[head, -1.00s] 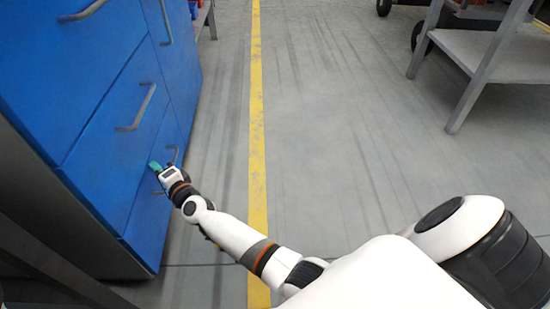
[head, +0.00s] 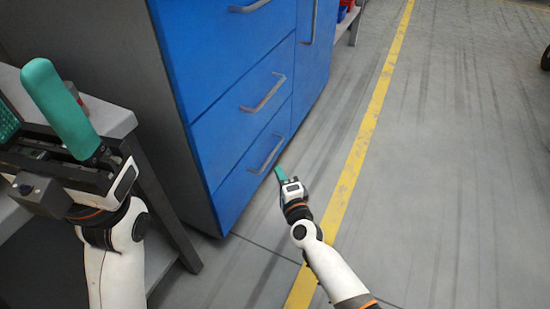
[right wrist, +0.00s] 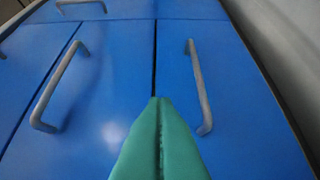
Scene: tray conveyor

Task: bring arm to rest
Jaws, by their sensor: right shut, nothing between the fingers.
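My right gripper (head: 279,173) is low beside the blue cabinet (head: 225,75), near its bottom drawer handle (head: 267,155). Its green fingers are pressed together with nothing between them, as the right wrist view shows (right wrist: 160,135). In that view the fingers point towards the blue cabinet fronts (right wrist: 110,130); I cannot tell the exact distance to them. My left gripper (head: 32,112) is large at the left edge of the head view. Its two green fingers stand apart with no object visible between them. The outer finger is partly cut off by the picture edge.
A grey table (head: 110,118) stands behind my left gripper, against the cabinet's side. Bar handles stick out from the cabinet front (head: 264,92). A yellow floor line (head: 362,140) runs past my right arm. The grey floor (head: 455,170) at right is clear.

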